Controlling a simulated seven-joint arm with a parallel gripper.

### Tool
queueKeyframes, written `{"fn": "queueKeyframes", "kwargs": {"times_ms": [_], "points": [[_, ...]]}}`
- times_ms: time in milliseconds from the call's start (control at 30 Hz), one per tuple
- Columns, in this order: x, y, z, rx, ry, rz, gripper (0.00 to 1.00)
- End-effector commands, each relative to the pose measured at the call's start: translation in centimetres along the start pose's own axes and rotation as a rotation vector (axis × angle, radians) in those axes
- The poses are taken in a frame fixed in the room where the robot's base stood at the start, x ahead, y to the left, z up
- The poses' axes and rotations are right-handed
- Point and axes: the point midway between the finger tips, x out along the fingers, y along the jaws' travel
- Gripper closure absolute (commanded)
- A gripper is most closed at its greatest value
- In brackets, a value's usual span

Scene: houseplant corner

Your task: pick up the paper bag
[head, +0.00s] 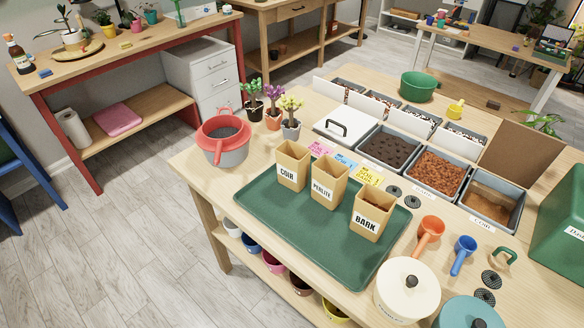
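Three tan, open-topped containers that look like paper bags stand upright on a green tray (262,226). The left one is labelled COIR (292,166), the middle one PERLITE (329,183) and the right one BARK (371,215). The BARK bag shows dark brown contents; what the other two hold is hard to tell. The bags stand apart from each other in a row toward the tray's back and right side. My gripper is not in view.
A red-and-grey pot (224,142) and small potted plants (272,109) stand left of the tray. Bins of soil and bark (438,171) line the back. An orange scoop (430,230), a blue scoop (463,253) and a cream lidded canister (406,292) are at the right. The tray's front left is clear.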

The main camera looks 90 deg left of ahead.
Motion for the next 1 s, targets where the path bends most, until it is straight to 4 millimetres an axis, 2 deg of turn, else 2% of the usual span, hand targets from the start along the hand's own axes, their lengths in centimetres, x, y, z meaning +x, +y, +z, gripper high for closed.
{"fn": "queueKeyframes", "kwargs": {"times_ms": [133, 767, 1000], "points": [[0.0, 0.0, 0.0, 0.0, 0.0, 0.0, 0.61], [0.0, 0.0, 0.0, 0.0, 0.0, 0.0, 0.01], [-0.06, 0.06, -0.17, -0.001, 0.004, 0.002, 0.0]]}}
